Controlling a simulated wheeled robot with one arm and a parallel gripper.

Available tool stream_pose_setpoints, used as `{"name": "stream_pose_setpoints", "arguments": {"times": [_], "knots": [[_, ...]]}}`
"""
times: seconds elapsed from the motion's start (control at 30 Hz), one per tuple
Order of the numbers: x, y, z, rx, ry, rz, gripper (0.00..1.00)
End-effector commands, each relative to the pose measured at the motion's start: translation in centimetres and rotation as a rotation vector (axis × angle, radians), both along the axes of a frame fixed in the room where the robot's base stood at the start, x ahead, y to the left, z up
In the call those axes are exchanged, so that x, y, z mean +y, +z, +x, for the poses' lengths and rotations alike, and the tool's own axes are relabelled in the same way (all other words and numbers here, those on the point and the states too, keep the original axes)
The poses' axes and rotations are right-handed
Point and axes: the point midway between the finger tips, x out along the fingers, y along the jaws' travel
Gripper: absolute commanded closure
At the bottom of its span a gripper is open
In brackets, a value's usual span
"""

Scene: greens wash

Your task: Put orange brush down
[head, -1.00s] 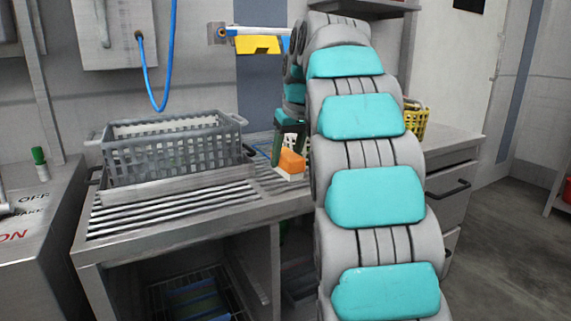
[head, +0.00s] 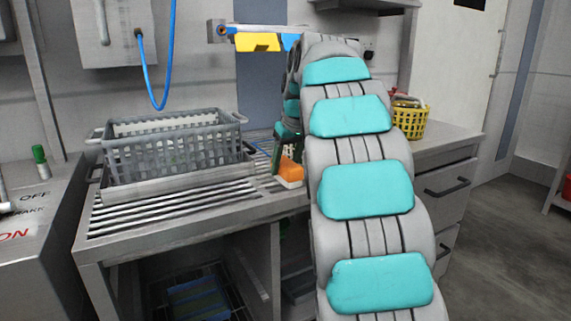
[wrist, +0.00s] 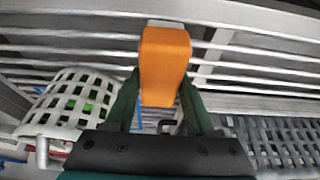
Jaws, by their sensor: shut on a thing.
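The orange brush (head: 290,170) has an orange block handle and a pale lower edge. It shows at the right part of the slatted steel counter (head: 150,212), close to its surface; I cannot tell whether it touches. In the wrist view the orange brush (wrist: 165,62) sits between the two dark green fingers. My gripper (wrist: 160,100) is shut on it. In the head view my gripper (head: 284,150) is partly hidden behind my own arm, just above the brush.
A grey crate (head: 172,150) stands in a steel tray on the counter's left. A yellow basket (head: 409,120) stands on the counter right of my arm. A white basket (wrist: 68,103) with something green shows in the wrist view. Bare slats lie left of the brush.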

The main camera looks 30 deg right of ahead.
Motion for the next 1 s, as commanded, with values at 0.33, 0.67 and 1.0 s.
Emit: {"name": "stream_pose_setpoints", "arguments": {"times": [0.33,0.67,1.0], "knots": [[0.03,-0.27,0.01,-0.002,0.001,-0.001,1.0],[0.01,-0.25,0.02,-0.002,0.001,-0.001,0.16],[-0.01,0.32,-0.04,-0.003,0.0,-0.002,0.16]]}}
